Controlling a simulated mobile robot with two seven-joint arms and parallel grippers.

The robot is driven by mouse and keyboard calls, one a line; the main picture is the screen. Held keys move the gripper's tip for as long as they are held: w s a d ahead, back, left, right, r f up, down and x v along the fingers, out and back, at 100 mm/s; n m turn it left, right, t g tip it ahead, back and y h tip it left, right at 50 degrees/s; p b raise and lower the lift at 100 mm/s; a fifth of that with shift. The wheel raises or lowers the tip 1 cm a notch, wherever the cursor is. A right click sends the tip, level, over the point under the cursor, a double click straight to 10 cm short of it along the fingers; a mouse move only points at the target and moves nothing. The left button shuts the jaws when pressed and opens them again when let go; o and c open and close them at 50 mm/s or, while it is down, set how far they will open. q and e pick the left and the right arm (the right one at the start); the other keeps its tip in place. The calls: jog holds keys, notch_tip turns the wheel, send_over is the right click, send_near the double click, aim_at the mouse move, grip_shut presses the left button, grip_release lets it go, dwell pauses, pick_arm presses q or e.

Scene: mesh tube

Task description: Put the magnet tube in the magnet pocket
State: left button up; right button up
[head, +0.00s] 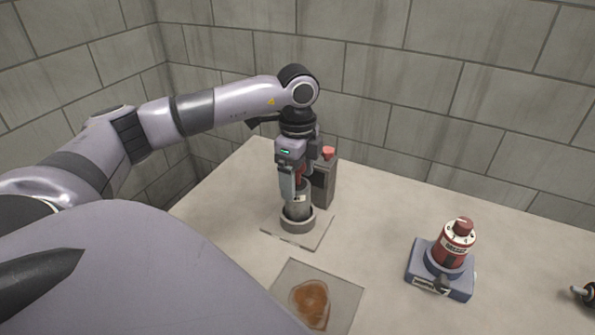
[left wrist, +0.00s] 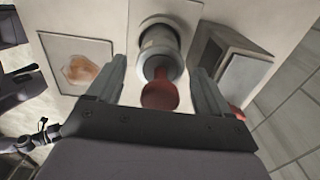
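A grey cylindrical tube (head: 299,197) with a red top stands upright in a round grey holder (head: 298,222) on a thin pale plate. I take it as the magnet tube. In the left wrist view its red knob (left wrist: 160,92) lies between the fingers. My left gripper (head: 296,190) points down over the tube, fingers on either side. It is open, with gaps between fingers and tube in the left wrist view (left wrist: 158,88). No pocket can be identified for certain. A dark grey box (head: 324,184) with a red top stands just behind the tube. My right gripper does not show.
A flat square sheet (head: 345,293) with a brown stain lies in front of the holder. A red and white device (head: 455,245) on a blue-grey base (head: 425,270) stands at right. A small dark object (head: 588,294) sits at the right edge. Block walls close the back.

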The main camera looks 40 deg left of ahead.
pick_arm(q)
notch_tip(320, 180, up, 12)
jog(key=shift+r, duration=0.2)
dwell(0.5)
dwell(0.6)
